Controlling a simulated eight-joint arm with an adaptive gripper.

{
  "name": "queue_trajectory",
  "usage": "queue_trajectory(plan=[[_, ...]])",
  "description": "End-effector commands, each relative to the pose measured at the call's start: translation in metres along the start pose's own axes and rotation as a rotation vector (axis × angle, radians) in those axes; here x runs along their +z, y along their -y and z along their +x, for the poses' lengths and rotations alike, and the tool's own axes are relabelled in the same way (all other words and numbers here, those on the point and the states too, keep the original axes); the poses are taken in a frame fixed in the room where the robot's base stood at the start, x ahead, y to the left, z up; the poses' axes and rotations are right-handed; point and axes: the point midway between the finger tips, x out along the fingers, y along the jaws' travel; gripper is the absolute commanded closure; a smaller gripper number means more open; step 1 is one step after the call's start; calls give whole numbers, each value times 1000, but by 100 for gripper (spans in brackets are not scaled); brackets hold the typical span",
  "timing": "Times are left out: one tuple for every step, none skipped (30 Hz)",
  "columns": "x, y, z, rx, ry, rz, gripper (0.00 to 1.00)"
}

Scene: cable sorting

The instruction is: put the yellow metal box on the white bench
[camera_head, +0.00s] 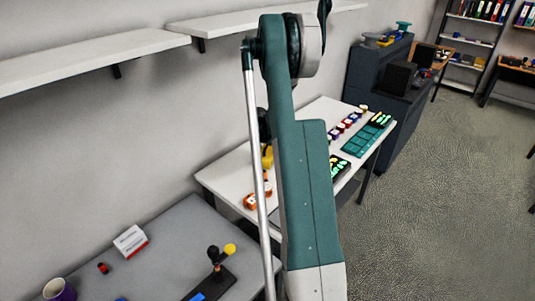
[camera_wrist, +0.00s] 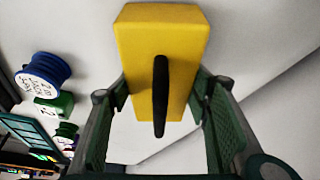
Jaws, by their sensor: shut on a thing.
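The yellow metal box (camera_wrist: 190,50) fills the upper middle of the wrist view, with a long black bar or handle across its face. My gripper (camera_wrist: 160,92) has a finger on each side of the box and is shut on it. In the head view a small part of the yellow box (camera_head: 267,157) shows beside my arm, over the white bench (camera_head: 218,178). My arm hides most of the box and the gripper there. I cannot tell whether the box touches the bench top.
Orange spools (camera_head: 251,201) lie near the white bench's front edge. Small coloured spools (camera_head: 345,125) and green trays (camera_head: 365,139) stand farther along it. A grey bench (camera_head: 175,235) in front holds a white-and-red box (camera_head: 130,241). A white wall shelf (camera_head: 90,60) hangs above.

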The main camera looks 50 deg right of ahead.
Motion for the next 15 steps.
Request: queue_trajectory(plan=[[0, 0, 1, 0, 0, 0, 77], [1, 0, 2, 0, 0, 0, 77], [1, 0, 3, 0, 0, 0, 77], [1, 0, 3, 0, 0, 0, 49], [1, 0, 2, 0, 0, 0, 45], [1, 0, 2, 0, 0, 0, 40], [1, 0, 2, 0, 0, 0, 37], [1, 0, 2, 0, 0, 0, 37], [1, 0, 2, 0, 0, 0, 37], [1, 0, 2, 0, 0, 0, 37], [1, 0, 2, 0, 0, 0, 37], [1, 0, 2, 0, 0, 0, 37], [1, 0, 2, 0, 0, 0, 37], [1, 0, 2, 0, 0, 0, 37], [1, 0, 2, 0, 0, 0, 37]])
